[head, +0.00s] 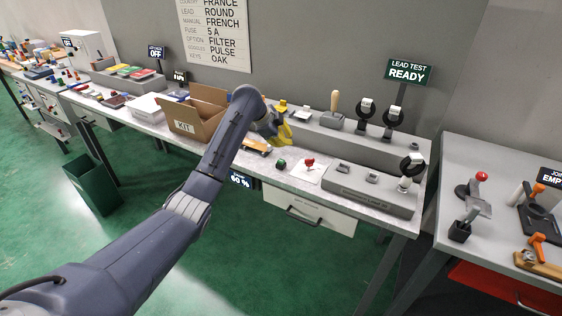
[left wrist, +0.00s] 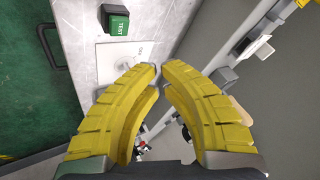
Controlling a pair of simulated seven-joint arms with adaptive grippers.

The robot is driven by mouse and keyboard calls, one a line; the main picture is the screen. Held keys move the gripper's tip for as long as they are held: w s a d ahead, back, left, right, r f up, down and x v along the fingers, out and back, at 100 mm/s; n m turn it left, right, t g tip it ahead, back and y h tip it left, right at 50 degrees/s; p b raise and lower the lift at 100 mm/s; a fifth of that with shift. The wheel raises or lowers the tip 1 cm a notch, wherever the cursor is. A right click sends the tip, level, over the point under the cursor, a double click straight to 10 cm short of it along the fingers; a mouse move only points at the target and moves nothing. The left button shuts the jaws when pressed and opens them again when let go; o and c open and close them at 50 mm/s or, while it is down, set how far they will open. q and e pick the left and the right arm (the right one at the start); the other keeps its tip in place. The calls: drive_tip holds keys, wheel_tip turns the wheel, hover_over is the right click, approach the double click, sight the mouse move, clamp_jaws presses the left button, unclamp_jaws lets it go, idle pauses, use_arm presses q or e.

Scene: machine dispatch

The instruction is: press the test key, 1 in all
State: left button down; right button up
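The test key is a green block marked TEST (left wrist: 116,22), on the pale bench top near the upper edge of the left wrist view. In the head view it shows as a small dark green key (head: 281,163) near the bench's front edge. My left gripper (head: 284,138) has yellow fingers and is behind the key, above the bench. In the left wrist view its fingertips (left wrist: 159,68) are almost together with nothing between them, below and to the right of the key and apart from it. My right gripper is not in view.
A white plate with a red knob (head: 309,162) lies just right of the key. An open KIT box (head: 201,127) stands to the left. A long grey fixture block (head: 372,198) is at the right. A sign reads LEAD TEST READY (head: 408,71).

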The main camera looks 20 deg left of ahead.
sight(285, 162)
use_arm(q)
drive_tip(key=shift+f, duration=2.4)
drive_tip(key=c, duration=2.1)
unclamp_jaws()
clamp_jaws()
drive_tip(key=shift+f, duration=1)
drive_tip(key=shift+r, duration=1)
